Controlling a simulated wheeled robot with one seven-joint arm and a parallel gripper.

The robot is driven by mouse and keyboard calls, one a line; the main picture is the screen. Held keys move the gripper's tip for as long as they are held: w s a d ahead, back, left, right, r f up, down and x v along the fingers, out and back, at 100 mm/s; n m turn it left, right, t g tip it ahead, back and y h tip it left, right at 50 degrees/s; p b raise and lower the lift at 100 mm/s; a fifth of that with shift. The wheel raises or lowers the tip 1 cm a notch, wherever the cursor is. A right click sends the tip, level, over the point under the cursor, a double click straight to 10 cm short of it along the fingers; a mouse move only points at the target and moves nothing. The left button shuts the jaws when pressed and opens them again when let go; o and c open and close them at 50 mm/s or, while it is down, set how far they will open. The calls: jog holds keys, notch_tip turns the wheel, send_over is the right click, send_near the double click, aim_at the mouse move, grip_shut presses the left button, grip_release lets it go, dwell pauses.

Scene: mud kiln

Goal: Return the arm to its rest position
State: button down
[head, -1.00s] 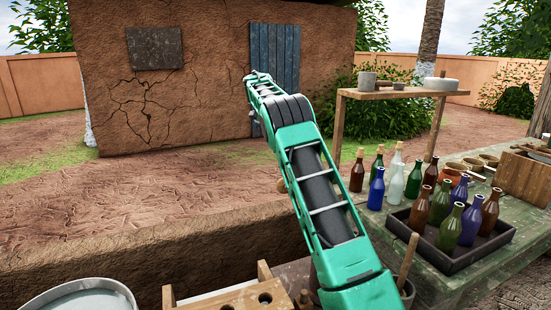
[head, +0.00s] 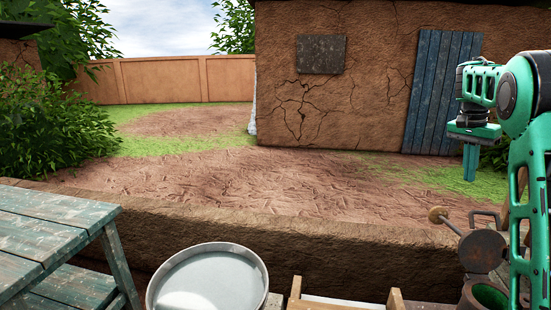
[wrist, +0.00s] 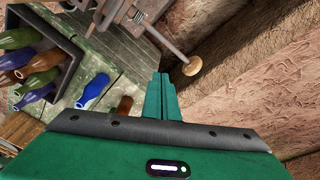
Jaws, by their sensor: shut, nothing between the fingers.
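My green gripper (head: 470,172) hangs at the right side of the head view, pointing down, with its two fingers together and nothing between them. My arm is bent, rising at the right edge and folding over to the gripper. In the wrist view the closed fingers (wrist: 160,88) stand above the edge of a green table (wrist: 115,65). They are apart from the things below.
A dark tray (wrist: 72,55) of bottles and a loose blue bottle (wrist: 92,91) lie left in the wrist view. A wooden knob (head: 437,214) and a round metal lid (head: 482,250) are below my gripper. A grey basin (head: 205,280) and weathered table (head: 50,225) stand left.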

jog(key=s+a+f+n+y, duration=0.1)
jog(key=s+a+n, duration=0.15)
jog(key=s, duration=0.85)
jog(key=s+a+f+n, duration=0.1)
jog(key=s+a, duration=0.3)
jog(key=s, duration=0.6)
jog(key=s+a+f+n, duration=0.1)
jog(key=s+a+f, duration=0.2)
jog(key=s, duration=0.4)
jog(key=s+a+f+n+y, duration=0.1)
jog(key=s+a+f, duration=0.3)
jog(key=s, duration=0.3)
jog(key=s+a+f+n, duration=0.1)
jog(key=s+a+f, duration=0.2)
jog(key=s, duration=0.4)
jog(key=shift+a+f, duration=0.15)
jog(key=shift+f, duration=0.05)
jog(key=shift+w+f, duration=0.25)
jog(key=shift+w, duration=0.35)
